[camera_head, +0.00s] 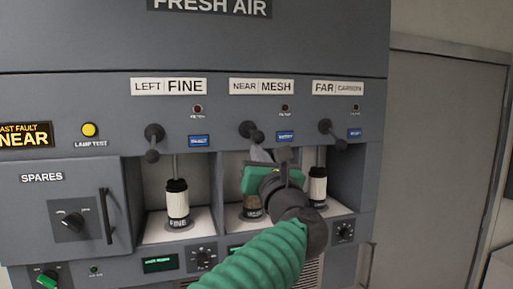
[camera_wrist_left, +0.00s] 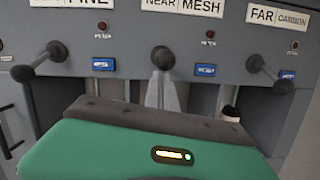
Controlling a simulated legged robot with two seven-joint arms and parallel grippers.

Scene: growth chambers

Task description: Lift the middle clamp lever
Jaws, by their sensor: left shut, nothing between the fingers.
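The middle clamp lever (camera_head: 256,136) is a dark lever with a round knob, under the NEAR MESH label. In the left wrist view the middle clamp lever (camera_wrist_left: 163,58) points almost straight at the camera. My left gripper (camera_head: 262,154) has a green body and grey fingers, and is shut and empty. In the left wrist view its fingertips (camera_wrist_left: 162,92) are just below the knob; whether they touch it I cannot tell. The arm hides part of the middle bay. My right gripper is not in view.
The left lever (camera_head: 152,143) under FINE and the far lever (camera_head: 333,135) under CARBON flank the middle one. White-and-black filter cartridges (camera_head: 177,203) stand in the bays below. A SPARES door (camera_head: 70,215) with a handle is at left.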

